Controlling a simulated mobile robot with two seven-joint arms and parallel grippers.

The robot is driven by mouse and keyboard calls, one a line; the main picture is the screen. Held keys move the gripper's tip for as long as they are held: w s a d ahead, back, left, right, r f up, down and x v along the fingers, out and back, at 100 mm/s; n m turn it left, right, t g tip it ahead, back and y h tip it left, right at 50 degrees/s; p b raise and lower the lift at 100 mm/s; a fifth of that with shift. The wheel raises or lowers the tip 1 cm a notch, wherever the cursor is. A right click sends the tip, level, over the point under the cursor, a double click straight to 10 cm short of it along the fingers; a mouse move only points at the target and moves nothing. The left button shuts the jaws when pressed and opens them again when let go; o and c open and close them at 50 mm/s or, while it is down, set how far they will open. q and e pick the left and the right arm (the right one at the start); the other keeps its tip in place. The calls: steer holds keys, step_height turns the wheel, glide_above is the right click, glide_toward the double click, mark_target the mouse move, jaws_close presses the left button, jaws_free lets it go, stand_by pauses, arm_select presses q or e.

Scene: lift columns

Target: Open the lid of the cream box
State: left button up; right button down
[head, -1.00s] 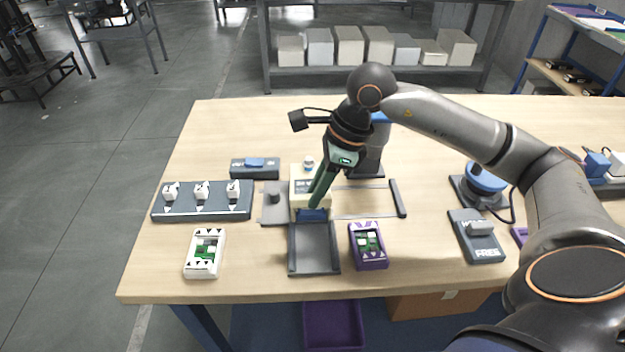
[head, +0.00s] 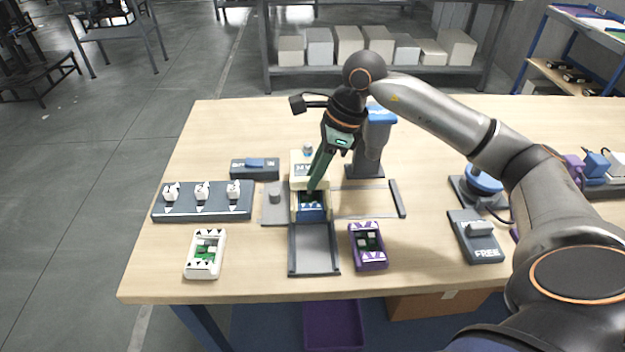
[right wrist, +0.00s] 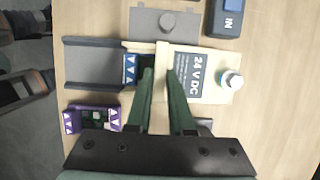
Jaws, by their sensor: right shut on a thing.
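The cream box (head: 294,208) stands on the table behind a grey open-topped tray. Its cream lid (head: 298,158), marked 24 V DC in the right wrist view (right wrist: 216,62), is slid back away from the tray. The front part of the box is uncovered, showing a blue interior with white triangles (right wrist: 131,68). My right gripper (head: 312,188) reaches down from above and is shut on the lid's raised cream ridge, seen between its fingers in the right wrist view (right wrist: 161,80). A round white and blue knob (right wrist: 231,80) sits at the lid's far end. My left gripper is not in view.
The grey tray (head: 291,258) adjoins the box's front. A white case (head: 193,262) and a purple case (head: 369,262) flank it. A grey plate with a peg (head: 268,213) lies close left; a rail frame (head: 398,198) lies right.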

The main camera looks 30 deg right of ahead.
steer(key=shift+w+d, duration=0.4)
steer(key=shift+w, duration=0.3)
steer(key=shift+w+d, duration=0.4)
steer(key=shift+w, duration=0.25)
steer(key=shift+w+d+p, duration=0.3)
steer(key=shift+w, duration=0.25)
steer(key=c, duration=0.8)
jaws_free()
steer(key=shift+c, duration=0.2)
steer(key=shift+r, duration=0.15)
steer(key=shift+r+p, duration=1.25)
steer(key=shift+r, duration=0.2)
steer(key=shift+s+r+p, duration=0.1)
steer(key=shift+r+p, duration=1.05)
steer(key=shift+r, duration=0.3)
steer(key=shift+f, duration=0.1)
